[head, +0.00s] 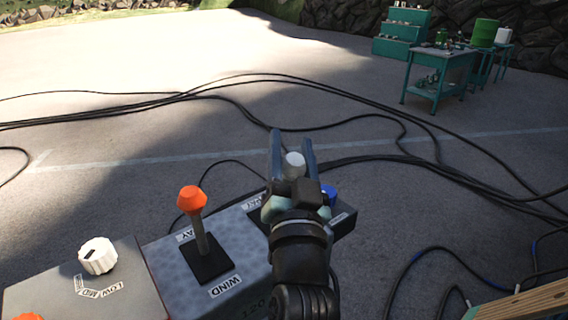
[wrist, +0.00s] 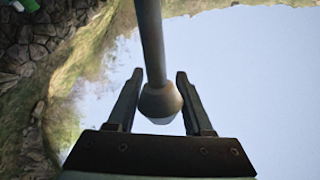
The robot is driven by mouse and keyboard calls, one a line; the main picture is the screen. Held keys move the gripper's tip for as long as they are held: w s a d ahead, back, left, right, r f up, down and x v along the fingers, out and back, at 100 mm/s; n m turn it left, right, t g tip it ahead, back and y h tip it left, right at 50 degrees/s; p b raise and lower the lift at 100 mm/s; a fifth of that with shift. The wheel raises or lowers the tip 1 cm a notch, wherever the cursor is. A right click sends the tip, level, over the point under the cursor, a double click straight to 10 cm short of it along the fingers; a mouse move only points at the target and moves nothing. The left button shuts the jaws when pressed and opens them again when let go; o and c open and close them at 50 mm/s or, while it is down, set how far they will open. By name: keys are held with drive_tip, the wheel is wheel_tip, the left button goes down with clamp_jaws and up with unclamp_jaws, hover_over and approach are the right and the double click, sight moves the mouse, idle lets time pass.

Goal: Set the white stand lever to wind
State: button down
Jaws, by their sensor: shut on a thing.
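The white stand lever shows its round white knob (head: 294,160) between the fingers of my gripper (head: 292,140) in the head view. In the wrist view, my gripper (wrist: 160,73) has one finger on each side of the knob (wrist: 160,102), and the lever's grey shaft (wrist: 150,40) runs up from it. My gripper is shut on the knob. My gripper and wrist hide the lever's base and most of its label plates, so I cannot read which setting the lever stands at.
Left of my gripper, an orange-knobbed lever (head: 192,199) stands on a grey box marked WIND. A white dial (head: 98,255) is further left. A blue knob (head: 329,195) sits close right of my gripper. Black cables (head: 340,165) cross the ground; green benches (head: 440,70) stand far back.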

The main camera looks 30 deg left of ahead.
drive_tip(key=shift+s+d+f+b, duration=0.1)
drive_tip(key=shift+d+b, duration=0.2)
drive_tip(key=shift+b, duration=0.05)
drive_tip(key=shift+m, duration=0.3)
drive_tip(key=shift+c, duration=1.5)
unclamp_jaws()
drive_tip(key=shift+s+d+f, duration=0.2)
drive_tip(key=b+v, duration=0.6)
drive_tip(key=v, duration=0.6)
drive_tip(key=shift+b, duration=0.3)
